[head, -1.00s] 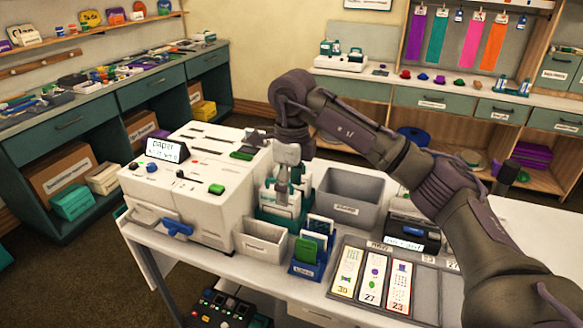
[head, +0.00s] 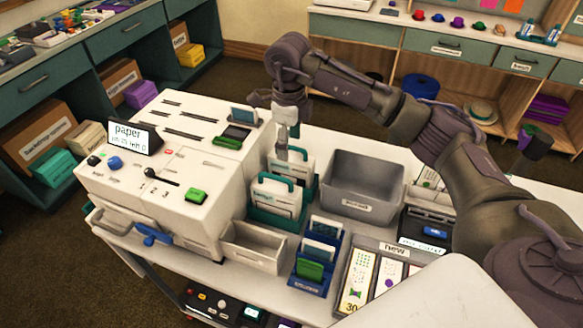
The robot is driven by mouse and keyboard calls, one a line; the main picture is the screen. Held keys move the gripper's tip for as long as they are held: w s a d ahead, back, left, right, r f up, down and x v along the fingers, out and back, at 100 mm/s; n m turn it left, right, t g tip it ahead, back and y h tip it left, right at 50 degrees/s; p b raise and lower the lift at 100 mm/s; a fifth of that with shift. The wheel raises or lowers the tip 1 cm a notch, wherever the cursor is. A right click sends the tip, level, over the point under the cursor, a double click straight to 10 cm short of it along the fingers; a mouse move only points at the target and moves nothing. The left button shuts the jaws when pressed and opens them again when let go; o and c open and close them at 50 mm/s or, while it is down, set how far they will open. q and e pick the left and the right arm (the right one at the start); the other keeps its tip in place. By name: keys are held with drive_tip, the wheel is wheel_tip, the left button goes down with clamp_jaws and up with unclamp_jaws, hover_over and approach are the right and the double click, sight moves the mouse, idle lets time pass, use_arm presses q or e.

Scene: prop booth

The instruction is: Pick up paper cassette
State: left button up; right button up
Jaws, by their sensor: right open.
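Paper cassettes with teal handles and white fronts stand upright in a row on the table. The front cassette (head: 274,197) shows clearly, and another cassette (head: 291,165) stands behind it. My right gripper (head: 284,151) points down at the rear cassette, between the machine and the grey bin. Its jaws are open, and its fingertips are close to that cassette's top. I cannot tell whether they touch it. The white machine (head: 165,180) at the left has a small display (head: 134,138) reading "paper". My left gripper is out of view.
An empty grey bin (head: 362,205) stands right of the cassettes. A small open tray (head: 253,258), a blue holder with a green card (head: 310,270) and a card tray marked "new" (head: 392,250) line the front. My right arm crosses above the table's right side.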

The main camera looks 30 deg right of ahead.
sight(292, 157)
drive_tip(key=f, duration=0.1)
drive_tip(key=f+p, duration=0.1)
drive_tip(key=f, duration=0.1)
drive_tip(key=shift+w+d+f, duration=0.1)
drive_tip(key=shift+w+d, duration=0.05)
drive_tip(key=shift+d, duration=0.05)
drive_tip(key=f+p, duration=0.1)
drive_tip(key=f, duration=0.2)
drive_tip(key=shift+d+f, duration=0.2)
drive_tip(key=shift+w+f, duration=0.1)
drive_tip(key=shift+f, duration=0.15)
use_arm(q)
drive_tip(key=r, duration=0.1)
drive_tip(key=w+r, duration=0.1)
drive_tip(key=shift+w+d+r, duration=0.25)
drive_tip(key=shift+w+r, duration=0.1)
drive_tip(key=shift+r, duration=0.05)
use_arm(e)
clamp_jaws()
